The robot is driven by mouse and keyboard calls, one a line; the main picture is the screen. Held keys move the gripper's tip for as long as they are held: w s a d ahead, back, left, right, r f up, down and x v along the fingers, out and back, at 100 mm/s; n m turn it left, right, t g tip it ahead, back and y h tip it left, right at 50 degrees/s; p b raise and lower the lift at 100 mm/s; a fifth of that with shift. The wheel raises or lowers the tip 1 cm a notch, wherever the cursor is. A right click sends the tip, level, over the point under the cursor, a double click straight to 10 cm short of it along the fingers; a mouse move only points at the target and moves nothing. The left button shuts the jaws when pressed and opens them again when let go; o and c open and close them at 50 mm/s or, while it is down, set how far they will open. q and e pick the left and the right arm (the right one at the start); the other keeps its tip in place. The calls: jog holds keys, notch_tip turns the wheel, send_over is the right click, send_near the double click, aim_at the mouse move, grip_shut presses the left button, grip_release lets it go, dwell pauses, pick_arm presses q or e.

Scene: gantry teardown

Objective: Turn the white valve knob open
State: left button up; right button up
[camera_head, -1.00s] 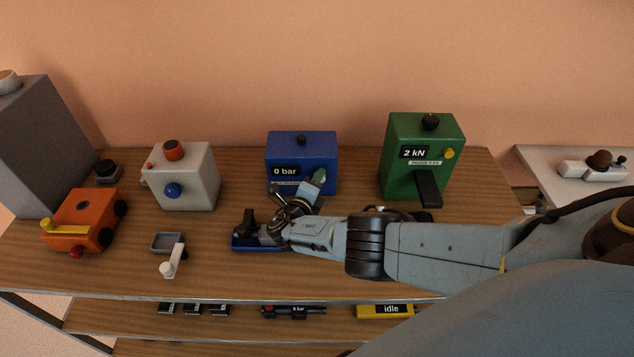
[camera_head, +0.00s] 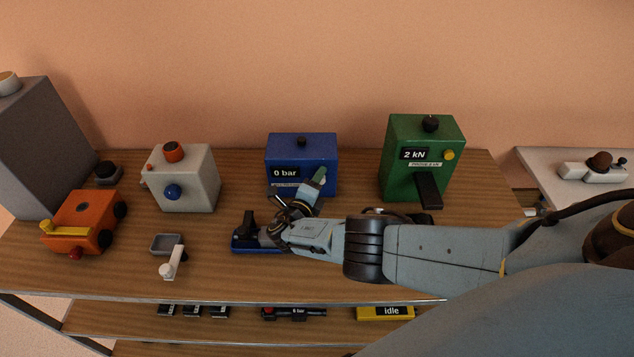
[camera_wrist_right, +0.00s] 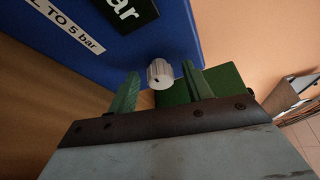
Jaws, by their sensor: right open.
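The blue box (camera_head: 301,151) stands at the back middle of the bench and its display reads "0 bar". In the right wrist view, the white valve knob (camera_wrist_right: 160,73) sticks out from the lower part of the blue box's face (camera_wrist_right: 170,25). My right gripper (camera_wrist_right: 163,78) is open, with one green finger on each side of the knob. In the head view my right gripper (camera_head: 318,178) is in front of the box's right side and hides the knob. My left gripper is not in view.
A green box (camera_head: 398,180) with a black lever stands to the right. A grey-white box (camera_head: 197,190) and an orange device (camera_head: 80,208) are to the left. A blue clamp-like device (camera_head: 243,243) sits beside my wrist.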

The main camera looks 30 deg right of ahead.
jog(key=p+v, duration=0.4)
jog(key=v, duration=0.8)
jog(key=shift+s+a+r, duration=0.1)
jog(key=shift+a, duration=0.1)
jog(key=shift+s+a, duration=0.3)
jog(key=shift+a, duration=0.1)
